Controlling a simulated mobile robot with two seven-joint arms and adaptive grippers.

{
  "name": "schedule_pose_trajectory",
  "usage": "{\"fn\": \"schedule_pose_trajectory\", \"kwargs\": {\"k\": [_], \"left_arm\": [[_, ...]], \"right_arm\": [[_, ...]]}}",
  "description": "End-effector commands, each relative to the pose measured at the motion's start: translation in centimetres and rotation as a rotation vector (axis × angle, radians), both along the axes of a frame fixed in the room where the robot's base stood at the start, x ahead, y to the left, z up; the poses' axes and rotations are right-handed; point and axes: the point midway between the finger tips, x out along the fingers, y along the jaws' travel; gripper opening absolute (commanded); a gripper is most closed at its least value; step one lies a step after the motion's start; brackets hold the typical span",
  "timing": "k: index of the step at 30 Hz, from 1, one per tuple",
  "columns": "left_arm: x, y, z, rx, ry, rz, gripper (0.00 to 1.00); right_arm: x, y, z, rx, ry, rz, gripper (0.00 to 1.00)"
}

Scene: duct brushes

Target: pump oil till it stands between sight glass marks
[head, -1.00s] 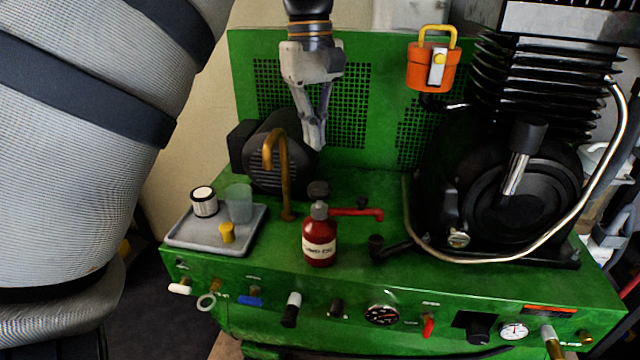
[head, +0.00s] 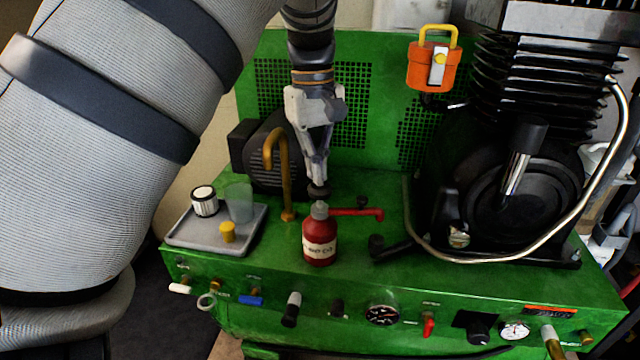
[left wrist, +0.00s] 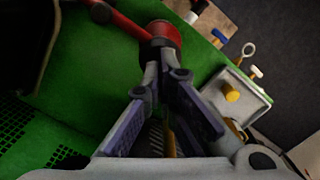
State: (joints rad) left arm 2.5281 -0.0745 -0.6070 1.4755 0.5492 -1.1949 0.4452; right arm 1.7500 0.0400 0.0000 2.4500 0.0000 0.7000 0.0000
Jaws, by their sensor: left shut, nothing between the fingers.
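A dark red oil pump bottle (head: 320,243) with a pale label stands upright on the green deck. Its black top knob (head: 319,192) is right under my left gripper (head: 318,181), which points down, shut and empty, its tips at or just above the knob; I cannot tell whether they touch. In the left wrist view the shut fingers (left wrist: 159,48) overlap the red bottle (left wrist: 168,32). A red spout (head: 355,212) runs right from the bottle. A small round silver-rimmed fitting (head: 458,238), apparently the sight glass, sits low on the black compressor (head: 510,190); its marks and oil level are too small to read.
A grey tray (head: 255,232) with a white filter, clear cup and yellow cap stands left of the bottle. A brown bent pipe (head: 284,175) rises close by my gripper. An orange container (head: 432,72) hangs above. Knobs and gauges line the front panel.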

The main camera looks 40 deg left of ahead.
Motion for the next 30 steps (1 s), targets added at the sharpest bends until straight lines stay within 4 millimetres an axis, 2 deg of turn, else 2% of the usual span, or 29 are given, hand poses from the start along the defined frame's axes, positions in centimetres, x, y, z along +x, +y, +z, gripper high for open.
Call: {"fn": "schedule_pose_trajectory", "kwargs": {"k": [7,12,19,30], "left_arm": [[-0.1,0.0,-2.4,-0.001,0.004,0.001,0.0],[0.0,0.1,-2.4,-0.001,0.005,0.001,0.0],[1.2,2.7,-1.7,-0.001,0.006,0.0,0.0],[1.3,2.8,-0.7,-0.001,0.0,0.0,0.0]], "right_arm": [[0.0,0.0,0.0,0.0,0.001,0.0,0.0],[-0.1,0.0,-0.1,0.0,0.004,0.0,0.0],[-0.8,0.0,-0.8,0.0,0.032,0.0,0.0],[-0.7,0.0,-0.7,0.0,0.028,0.0,0.0]]}}
